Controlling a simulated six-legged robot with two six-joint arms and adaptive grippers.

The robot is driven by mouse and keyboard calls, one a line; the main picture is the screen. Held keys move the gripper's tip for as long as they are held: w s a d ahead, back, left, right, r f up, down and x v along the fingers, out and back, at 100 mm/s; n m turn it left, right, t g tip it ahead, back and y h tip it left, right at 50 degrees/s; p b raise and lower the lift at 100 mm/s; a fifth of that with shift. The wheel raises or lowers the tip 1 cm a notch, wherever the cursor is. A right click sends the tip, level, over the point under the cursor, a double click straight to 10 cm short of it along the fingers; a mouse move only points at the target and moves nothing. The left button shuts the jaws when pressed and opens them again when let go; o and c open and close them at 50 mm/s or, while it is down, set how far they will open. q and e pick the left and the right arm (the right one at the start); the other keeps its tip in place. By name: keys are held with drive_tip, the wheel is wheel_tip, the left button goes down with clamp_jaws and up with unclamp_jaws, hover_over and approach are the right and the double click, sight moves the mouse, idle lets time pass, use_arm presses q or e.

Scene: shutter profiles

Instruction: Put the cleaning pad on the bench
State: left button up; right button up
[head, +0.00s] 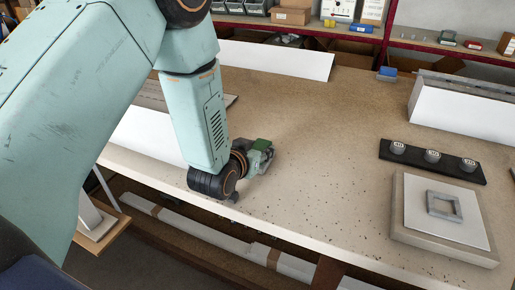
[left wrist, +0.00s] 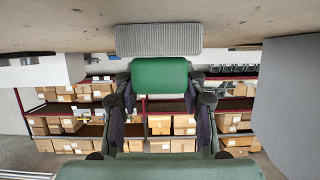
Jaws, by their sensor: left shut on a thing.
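The cleaning pad appears as a green block (left wrist: 160,75) with a grey ribbed strip (left wrist: 159,40) beside it in the left wrist view. In the head view the green part (head: 262,144) shows at the end of my left arm. My left gripper (left wrist: 160,101) is shut on the green block, one finger on each side. It is low over the front part of the bench (head: 320,130). The ribbed strip lies against the bench surface in the wrist picture; whether it touches cannot be told. My right gripper is not in view.
A black strip with three round grey pieces (head: 432,161) and a grey board (head: 400,220) bearing a white plate and square frame (head: 444,205) lie at right. White profiles (head: 275,61) lie behind and at far right. The middle of the bench is clear.

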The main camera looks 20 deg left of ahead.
use_arm(q)
drive_tip(key=o, duration=1.2)
drive_tip(key=shift+s+a+f, duration=0.1)
drive_tip(key=shift+a, duration=0.4)
drive_tip(key=shift+c, duration=0.2)
drive_tip(key=shift+d, duration=0.3)
drive_tip(key=shift+r, duration=0.25)
drive_tip(key=p+v, duration=0.1)
drive_tip(key=v, duration=0.9)
drive_tip(key=shift+s+a+r+p, duration=0.2)
drive_tip(key=shift+s+r+p, duration=0.15)
drive_tip(key=shift+s, duration=0.25)
drive_tip(key=shift+s+d, duration=0.1)
drive_tip(key=shift+s, duration=0.15)
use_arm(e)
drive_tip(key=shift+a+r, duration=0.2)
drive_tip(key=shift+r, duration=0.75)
